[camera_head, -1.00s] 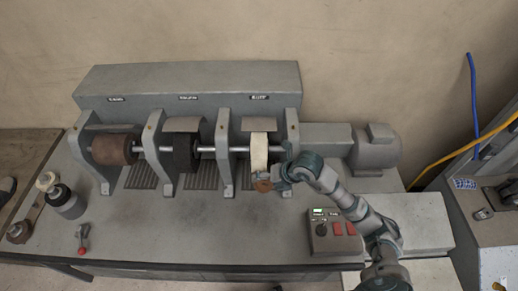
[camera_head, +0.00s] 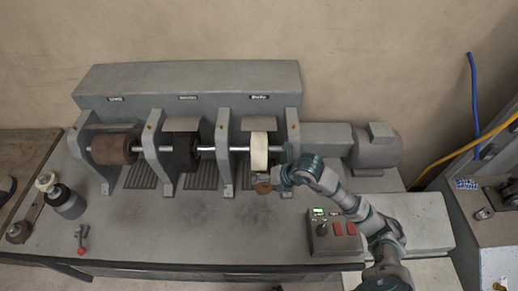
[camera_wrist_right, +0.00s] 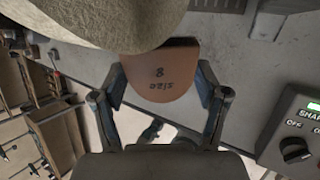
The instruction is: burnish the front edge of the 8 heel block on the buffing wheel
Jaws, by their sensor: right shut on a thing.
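The brown heel block (camera_wrist_right: 162,78), marked with an 8, is held between the two fingers of my right gripper (camera_wrist_right: 160,100). In the head view the heel block (camera_head: 263,188) is small, just below the white buffing wheel (camera_head: 259,150). My right gripper (camera_head: 272,181) is shut on it from the right side. In the right wrist view the pale wheel (camera_wrist_right: 100,18) covers the far edge of the block, so I cannot tell whether they touch. My left gripper is not in view.
A brown wheel (camera_head: 111,150) and a dark wheel (camera_head: 181,152) share the shaft to the left. Grey upright brackets (camera_head: 226,150) stand between the wheels. A control box (camera_head: 333,236) with red buttons is at the right front. The bench's front middle is clear.

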